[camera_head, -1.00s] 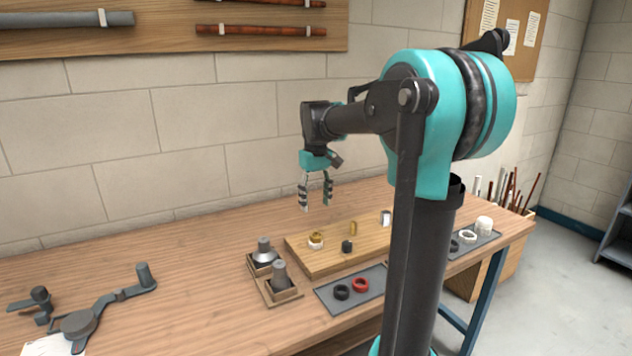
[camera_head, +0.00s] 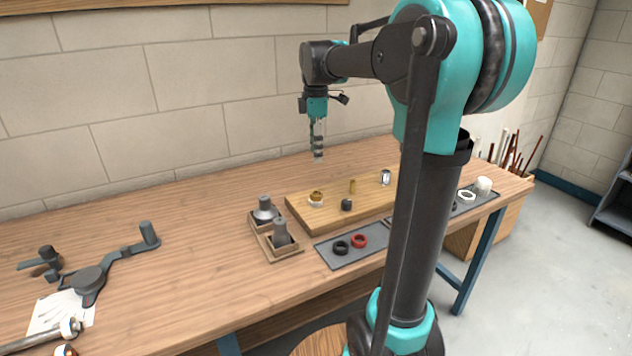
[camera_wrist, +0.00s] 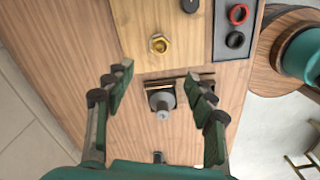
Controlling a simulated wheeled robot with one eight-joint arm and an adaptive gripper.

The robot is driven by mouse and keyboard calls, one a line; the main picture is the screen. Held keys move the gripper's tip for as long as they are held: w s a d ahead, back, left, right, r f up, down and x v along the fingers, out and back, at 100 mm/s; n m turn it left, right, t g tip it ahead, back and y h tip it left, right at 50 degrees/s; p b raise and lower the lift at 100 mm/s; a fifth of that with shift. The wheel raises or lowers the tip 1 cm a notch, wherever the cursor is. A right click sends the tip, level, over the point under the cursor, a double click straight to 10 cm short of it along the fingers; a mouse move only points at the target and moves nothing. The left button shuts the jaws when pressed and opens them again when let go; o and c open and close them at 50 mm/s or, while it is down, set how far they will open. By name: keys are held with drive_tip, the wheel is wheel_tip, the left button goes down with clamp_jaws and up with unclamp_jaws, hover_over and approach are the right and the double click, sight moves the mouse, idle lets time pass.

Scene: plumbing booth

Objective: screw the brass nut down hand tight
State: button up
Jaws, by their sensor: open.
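The brass nut (camera_head: 316,194) sits on a white fitting on the wooden board (camera_head: 292,206), near its left end. In the wrist view the nut (camera_wrist: 159,44) shows as a gold hexagon with a round opening, beyond the fingertips. My gripper (camera_head: 318,155) hangs above the bench, pointing down, apart from the nut.
Two grey stepped pieces (camera_head: 265,211) (camera_head: 281,234) stand in wooden holders left of the board. A grey mat (camera_head: 328,257) in front bears a black ring (camera_head: 341,247) and a red ring (camera_head: 360,241). A brass piece (camera_head: 352,186) and dark cylinder (camera_head: 347,204) stand on the board.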

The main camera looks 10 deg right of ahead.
sight(316, 191)
wheel_tip(316, 191, down, 14)
drive_tip(key=shift+r, duration=0.1)
idle(0.4)
drive_tip(key=shift+c, duration=0.5)
drive_tip(key=c, duration=1.2)
drive_tip(key=shift+o, duration=0.2)
drive_tip(key=m, duration=0.5)
drive_tip(key=shift+m, duration=0.4)
drive_tip(key=o, duration=1.2)
drive_tip(key=shift+o, duration=0.5)
drive_tip(key=o, duration=0.7)
drive_tip(key=shift+o, duration=0.2)
